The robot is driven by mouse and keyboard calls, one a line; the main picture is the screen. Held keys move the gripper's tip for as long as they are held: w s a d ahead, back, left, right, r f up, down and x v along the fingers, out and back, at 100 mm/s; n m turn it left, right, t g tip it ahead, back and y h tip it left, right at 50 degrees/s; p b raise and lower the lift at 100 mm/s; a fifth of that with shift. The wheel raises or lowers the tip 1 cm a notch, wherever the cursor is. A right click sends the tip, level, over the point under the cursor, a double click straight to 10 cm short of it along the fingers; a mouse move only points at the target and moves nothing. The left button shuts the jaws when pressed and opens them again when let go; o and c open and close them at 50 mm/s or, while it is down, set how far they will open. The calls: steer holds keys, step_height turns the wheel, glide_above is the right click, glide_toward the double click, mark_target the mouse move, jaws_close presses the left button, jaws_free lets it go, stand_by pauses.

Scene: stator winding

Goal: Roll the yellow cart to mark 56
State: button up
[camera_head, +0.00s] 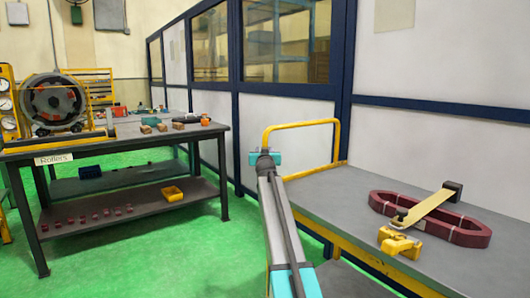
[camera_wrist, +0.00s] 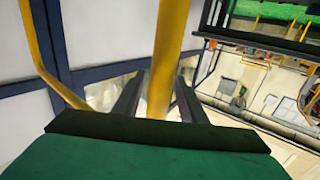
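The yellow cart (camera_head: 352,205) stands at the right, along the white wall panels. It has a grey top and a yellow hoop handle (camera_head: 300,125) at its far-left end. My gripper (camera_head: 264,158) is at the handle's left upright. In the wrist view, the yellow handle bar (camera_wrist: 167,60) runs between the two dark fingers of my gripper (camera_wrist: 158,90). The fingers stand apart, with a gap between the left finger and the bar; firm contact does not show. Mark 56 is not visible in either view.
On the cart lie a dark red oblong coil (camera_head: 465,235) with a tan strap and a yellow tool (camera_head: 398,243). A dark workbench labelled Rollers (camera_head: 100,146) stands at the left. Green floor (camera_head: 190,255) is open between bench and cart. Blue-framed wall panels (camera_head: 290,130) border the cart's far side.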

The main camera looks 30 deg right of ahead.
steer(key=p+v, duration=0.2)
steer(key=v, duration=1.1)
steer(key=shift+s, duration=0.25)
steer(key=shift+a, duration=0.1)
stand_by(0.4)
